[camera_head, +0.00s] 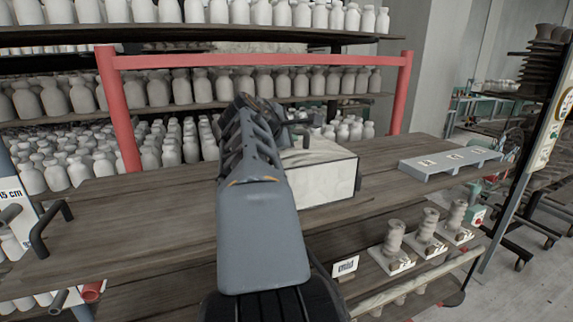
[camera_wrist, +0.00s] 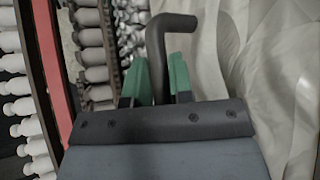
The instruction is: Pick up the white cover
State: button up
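The white cover (camera_head: 328,178) is a boxy, pale piece with dark edges on the wooden table, behind my arm in the head view. Its left part is hidden by my arm. In the wrist view its pale, creased-looking surface (camera_wrist: 280,85) fills the right side. A dark bent handle (camera_wrist: 172,22) rises beside it in that view. My gripper (camera_wrist: 160,80) has green fingers, one on each side of the handle's straight part, close against it with no clear gap. The handle's lower end is hidden behind the gripper body. In the head view the fingertips are mostly hidden.
The wooden table (camera_head: 140,215) has free room left of my arm. A grey slatted board (camera_head: 450,161) lies at the right. Shelves of white bottles (camera_head: 230,85) and a red frame (camera_head: 120,110) stand behind. Clay pieces (camera_head: 393,238) stand on a lower shelf at the front right.

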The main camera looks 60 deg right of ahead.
grip_shut()
jog(key=shift+r, duration=0.1)
